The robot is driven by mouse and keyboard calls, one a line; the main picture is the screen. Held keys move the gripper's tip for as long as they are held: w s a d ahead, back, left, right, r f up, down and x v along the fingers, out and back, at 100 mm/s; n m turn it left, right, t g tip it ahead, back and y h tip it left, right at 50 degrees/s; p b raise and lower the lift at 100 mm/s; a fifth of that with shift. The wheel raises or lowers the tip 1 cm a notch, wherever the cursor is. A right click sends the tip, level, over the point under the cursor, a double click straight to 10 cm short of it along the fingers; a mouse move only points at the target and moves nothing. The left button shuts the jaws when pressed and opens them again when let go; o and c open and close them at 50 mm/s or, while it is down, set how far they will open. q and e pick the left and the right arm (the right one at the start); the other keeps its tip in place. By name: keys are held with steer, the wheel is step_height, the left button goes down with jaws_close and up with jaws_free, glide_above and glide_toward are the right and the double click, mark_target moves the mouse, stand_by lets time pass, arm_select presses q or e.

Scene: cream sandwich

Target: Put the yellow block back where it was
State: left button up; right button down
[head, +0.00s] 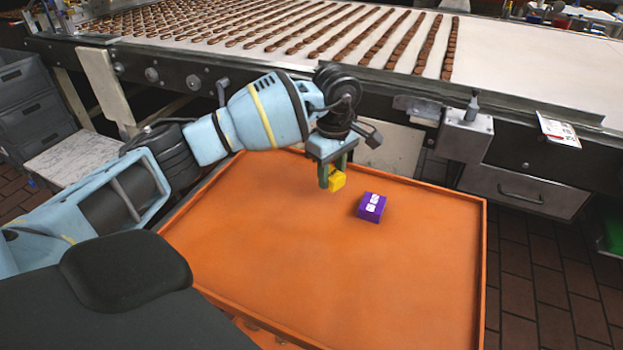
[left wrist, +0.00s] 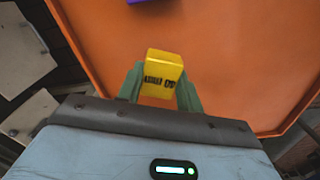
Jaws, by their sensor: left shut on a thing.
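The yellow block (head: 337,181) is between the fingers of my left gripper (head: 331,176), over the back part of the orange tray (head: 260,280). In the left wrist view the yellow block (left wrist: 161,72) shows dark markings, and the green fingers of my left gripper (left wrist: 160,90) are shut on its two sides. I cannot tell how far above the tray floor it is. A purple block (head: 371,207) with white markings lies on the tray, a little right of and nearer than the yellow one; its edge shows at the top of the left wrist view (left wrist: 135,2). My right gripper is not in view.
A conveyor (head: 330,40) with rows of brown sweets runs behind the tray. The tray has a low raised rim (head: 483,250). Its front and left floor is clear. Grey crates (head: 32,100) stand at the far left.

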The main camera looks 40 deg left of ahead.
mark_target(312, 194)
arm_select(q)
steer(key=shift+s+a, duration=0.25)
steer(key=shift+a, duration=0.35)
steer(key=shift+s+a, duration=0.25)
steer(key=shift+a, duration=0.3)
steer(key=shift+s+a+f, duration=0.15)
steer(key=shift+a, duration=0.3)
steer(key=f, duration=0.2)
steer(key=shift+s+a+f+p, duration=0.2)
steer(key=shift+a+f+p, duration=0.15)
steer(key=shift+f+p, duration=0.05)
steer(key=shift+w+f, duration=0.1)
steer(key=shift+f, duration=0.3)
steer(key=shift+f, duration=0.1)
steer(key=shift+f, duration=0.15)
steer(key=o, duration=1.1)
